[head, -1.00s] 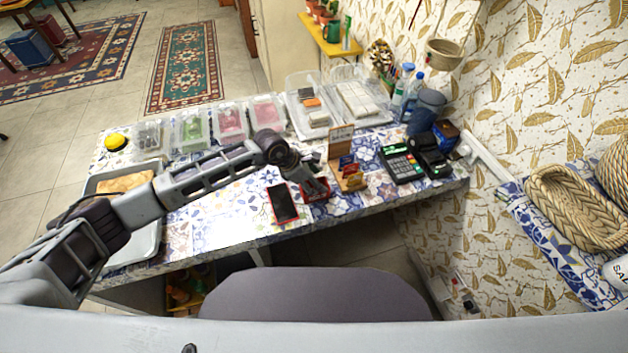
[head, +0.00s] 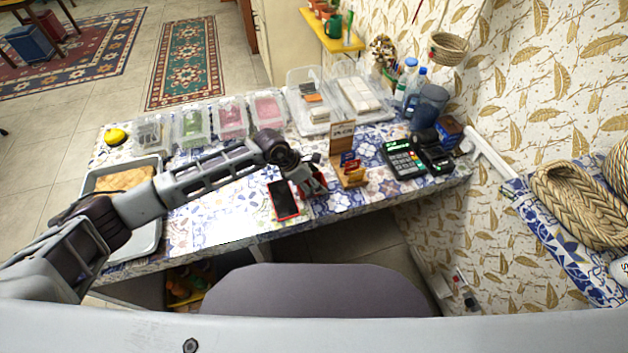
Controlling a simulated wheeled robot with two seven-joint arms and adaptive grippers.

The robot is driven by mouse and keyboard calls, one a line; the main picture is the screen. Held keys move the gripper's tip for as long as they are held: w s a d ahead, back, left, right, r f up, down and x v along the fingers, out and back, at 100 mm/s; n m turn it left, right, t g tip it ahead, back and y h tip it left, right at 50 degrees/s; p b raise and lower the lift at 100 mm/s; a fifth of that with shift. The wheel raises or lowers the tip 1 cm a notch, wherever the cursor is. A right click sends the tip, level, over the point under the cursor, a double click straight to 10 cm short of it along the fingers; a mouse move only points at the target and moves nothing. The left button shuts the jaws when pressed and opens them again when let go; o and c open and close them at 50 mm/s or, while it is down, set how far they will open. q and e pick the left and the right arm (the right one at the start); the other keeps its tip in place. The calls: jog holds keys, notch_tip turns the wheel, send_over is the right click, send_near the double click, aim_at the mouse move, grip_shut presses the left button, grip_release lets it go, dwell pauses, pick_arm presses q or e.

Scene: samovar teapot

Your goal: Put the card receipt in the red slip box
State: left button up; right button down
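The red slip box (head: 321,180) sits near the table's front edge, left of a small wooden card stand. My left gripper (head: 308,189) reaches down at the box and covers most of it. Its fingers are too small and overlapped to tell whether they are open or shut. I cannot make out the card receipt; it may be hidden by the gripper or inside the box. My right gripper is not in view.
A red-edged phone (head: 283,200) lies just left of the box. The wooden stand (head: 348,168) with cards is close on the right, then a card terminal (head: 403,159). Clear tubs (head: 232,119) line the back. A tray (head: 147,236) is at left.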

pick_arm(q)
jog(key=shift+s+a+f, duration=0.1)
jog(key=shift+f, duration=0.3)
dwell(0.3)
jog(key=o, duration=1)
jog(key=shift+r, duration=0.2)
jog(key=shift+r, duration=0.15)
jog(key=shift+r+p, duration=1.55)
jog(key=shift+r, duration=1.85)
